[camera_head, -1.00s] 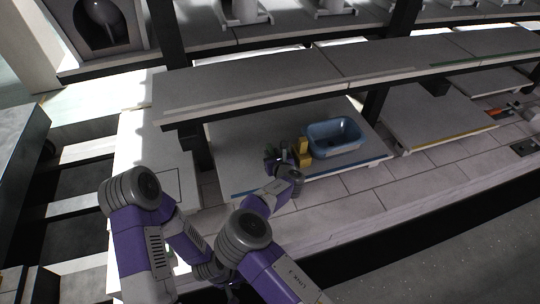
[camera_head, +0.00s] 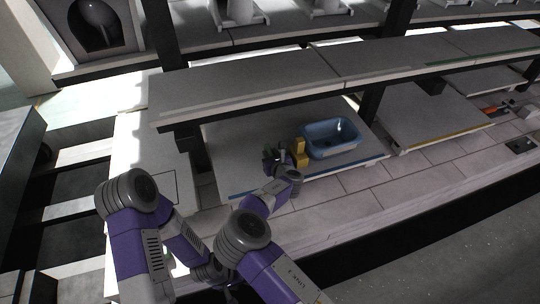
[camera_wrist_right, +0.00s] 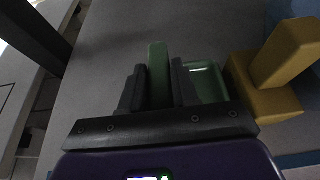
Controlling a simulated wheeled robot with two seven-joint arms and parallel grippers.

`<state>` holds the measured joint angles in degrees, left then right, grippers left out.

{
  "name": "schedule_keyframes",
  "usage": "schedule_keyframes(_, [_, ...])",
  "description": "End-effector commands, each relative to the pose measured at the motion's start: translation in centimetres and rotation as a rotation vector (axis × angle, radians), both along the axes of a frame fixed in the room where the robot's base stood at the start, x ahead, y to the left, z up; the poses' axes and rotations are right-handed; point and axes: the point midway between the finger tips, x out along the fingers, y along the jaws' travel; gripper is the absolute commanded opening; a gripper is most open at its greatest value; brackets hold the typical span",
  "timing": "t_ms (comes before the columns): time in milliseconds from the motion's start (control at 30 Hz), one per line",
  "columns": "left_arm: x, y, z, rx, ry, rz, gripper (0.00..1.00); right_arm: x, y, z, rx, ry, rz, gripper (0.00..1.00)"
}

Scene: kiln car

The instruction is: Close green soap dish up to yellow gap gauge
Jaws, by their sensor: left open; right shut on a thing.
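The green soap dish (camera_wrist_right: 206,82) shows in the right wrist view as a shallow tray with an upright green part (camera_wrist_right: 158,72). My right gripper (camera_wrist_right: 157,88) is shut on that upright part; its dark fingers hide some of the dish. The yellow gap gauge (camera_wrist_right: 268,98), a block with a raised post, stands just right of the dish. Their facing edges look very close; I cannot tell whether they touch. In the head view my right gripper (camera_head: 274,157) is left of the yellow gauge (camera_head: 300,155), and the dish is mostly hidden. My left gripper is low, mostly hidden by arm links, open.
A blue basin (camera_head: 314,146) stands right of the gauge on the same pale slab (camera_head: 232,150). A grey upper shelf (camera_head: 250,88) overhangs the slab's back, with dark posts (camera_head: 371,104) beneath. The slab's left part looks clear.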

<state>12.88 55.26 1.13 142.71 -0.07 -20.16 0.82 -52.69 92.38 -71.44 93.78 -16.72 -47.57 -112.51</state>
Motion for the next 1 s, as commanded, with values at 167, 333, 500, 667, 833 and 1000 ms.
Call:
schedule_keyframes(167, [0.00,0.00,-0.03,0.000,0.000,0.000,0.43,0.14,-0.22,0.15,0.001,-0.003,0.000,0.00])
schedule_keyframes(333, [0.00,0.00,-0.06,0.000,0.000,0.000,0.43,0.20,-0.42,0.14,0.001,-0.003,0.000,0.00])
schedule_keyframes(500, [0.00,0.00,-0.09,0.000,0.000,0.000,0.43,0.26,-0.60,0.14,0.001,-0.003,0.000,0.00])
schedule_keyframes(667, [0.01,0.00,-0.13,0.000,0.000,0.000,0.43,0.30,-0.76,0.15,0.001,-0.003,0.001,0.00])
schedule_keyframes(833, [0.00,0.00,-0.16,0.000,0.000,0.000,0.43,0.37,-0.94,0.16,0.000,-0.003,0.001,0.00])
schedule_keyframes(1000, [0.00,0.00,-0.16,0.000,0.000,0.000,0.43,0.35,-0.90,0.16,0.000,-0.003,0.001,0.00])
